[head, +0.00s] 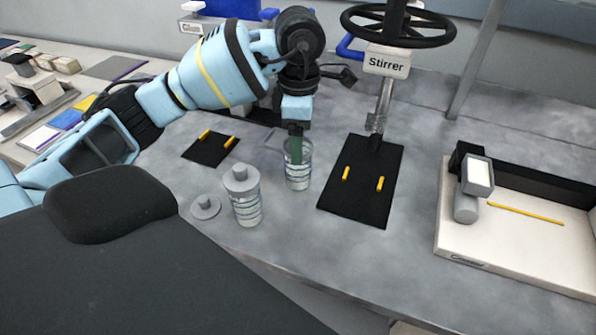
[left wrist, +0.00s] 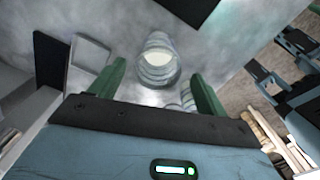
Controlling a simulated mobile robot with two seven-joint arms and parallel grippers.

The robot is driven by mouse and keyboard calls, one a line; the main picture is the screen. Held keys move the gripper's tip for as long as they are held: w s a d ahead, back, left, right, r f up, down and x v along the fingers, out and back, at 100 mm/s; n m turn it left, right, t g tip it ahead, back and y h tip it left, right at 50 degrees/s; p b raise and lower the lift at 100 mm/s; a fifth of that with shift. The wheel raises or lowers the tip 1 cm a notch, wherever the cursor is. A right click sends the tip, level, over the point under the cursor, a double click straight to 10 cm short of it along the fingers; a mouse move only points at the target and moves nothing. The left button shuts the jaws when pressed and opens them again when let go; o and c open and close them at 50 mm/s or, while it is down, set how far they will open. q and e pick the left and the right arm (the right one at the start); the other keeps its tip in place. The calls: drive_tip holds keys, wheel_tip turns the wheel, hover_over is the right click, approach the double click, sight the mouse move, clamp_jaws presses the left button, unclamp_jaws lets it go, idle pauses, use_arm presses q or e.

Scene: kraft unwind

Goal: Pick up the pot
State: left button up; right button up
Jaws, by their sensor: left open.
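A clear ribbed pot (head: 298,176) without a lid stands upright on the grey bench, near the middle of the head view. It also shows in the left wrist view (left wrist: 157,60). My left gripper (head: 296,150) points down at the pot, with its green fingers overlapping the pot's upper part in the head view. In the left wrist view my left gripper (left wrist: 158,72) is open, and the pot appears between and beyond the fingertips. I cannot tell whether a finger touches it. A second ribbed pot (head: 247,210) with a grey lid stands to the front left. My right gripper is not visible.
A loose grey lid (head: 206,208) lies left of the lidded pot. A black stirrer plate (head: 352,208) with yellow pegs is on the right, under a handwheel labelled Stirrer (head: 388,62). A small black pad (head: 208,152) is on the left. A white tray (head: 450,235) is far right.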

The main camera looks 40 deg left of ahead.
use_arm(q)
wheel_tip(320, 180, down, 5)
drive_tip(key=shift+a+r, duration=0.15)
drive_tip(key=shift+r, duration=0.05)
drive_tip(key=shift+f, duration=0.55)
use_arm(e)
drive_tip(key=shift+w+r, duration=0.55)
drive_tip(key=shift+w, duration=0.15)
use_arm(q)
drive_tip(key=shift+c, duration=0.5)
drive_tip(key=c, duration=1.3)
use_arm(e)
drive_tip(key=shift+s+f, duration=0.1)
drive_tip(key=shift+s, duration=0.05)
use_arm(q)
drive_tip(key=shift+r, duration=0.1)
